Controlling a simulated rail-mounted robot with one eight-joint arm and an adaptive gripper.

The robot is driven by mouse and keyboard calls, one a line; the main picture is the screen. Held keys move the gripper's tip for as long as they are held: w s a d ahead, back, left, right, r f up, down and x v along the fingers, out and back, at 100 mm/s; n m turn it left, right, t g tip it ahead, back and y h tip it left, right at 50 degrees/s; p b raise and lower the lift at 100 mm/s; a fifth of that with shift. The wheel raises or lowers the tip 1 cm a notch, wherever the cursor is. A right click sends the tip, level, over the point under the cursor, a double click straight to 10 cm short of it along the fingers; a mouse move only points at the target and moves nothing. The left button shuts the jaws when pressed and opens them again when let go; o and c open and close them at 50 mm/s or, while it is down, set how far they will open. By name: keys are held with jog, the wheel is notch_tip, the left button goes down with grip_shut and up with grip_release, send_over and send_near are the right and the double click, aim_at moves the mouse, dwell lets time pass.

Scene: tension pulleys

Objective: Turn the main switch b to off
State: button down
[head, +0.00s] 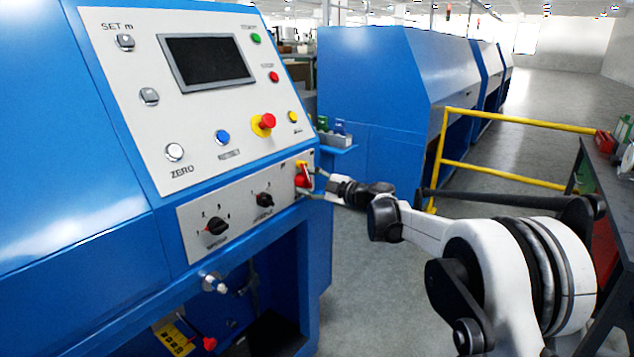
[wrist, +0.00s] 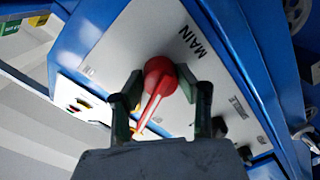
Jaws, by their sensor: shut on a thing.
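My gripper (head: 318,182) reaches the knob from the right in the head view. In the wrist view the dark fingers of my gripper (wrist: 164,104) stand on either side of the handle, shut on it. The exact contact between fingertips and handle is hard to see.
Two black rotary switches (head: 216,226) (head: 264,200) sit left of the main switch. A red emergency button (head: 267,121) is above it. A yellow rail (head: 515,174) stands behind my arm, and a dark workbench (head: 598,166) is at the right.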

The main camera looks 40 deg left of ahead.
jog(key=c, duration=1.2)
grip_release()
jog(key=d, duration=1.2)
jog(key=shift+w+r, duration=0.15)
jog(key=shift+r, duration=0.15)
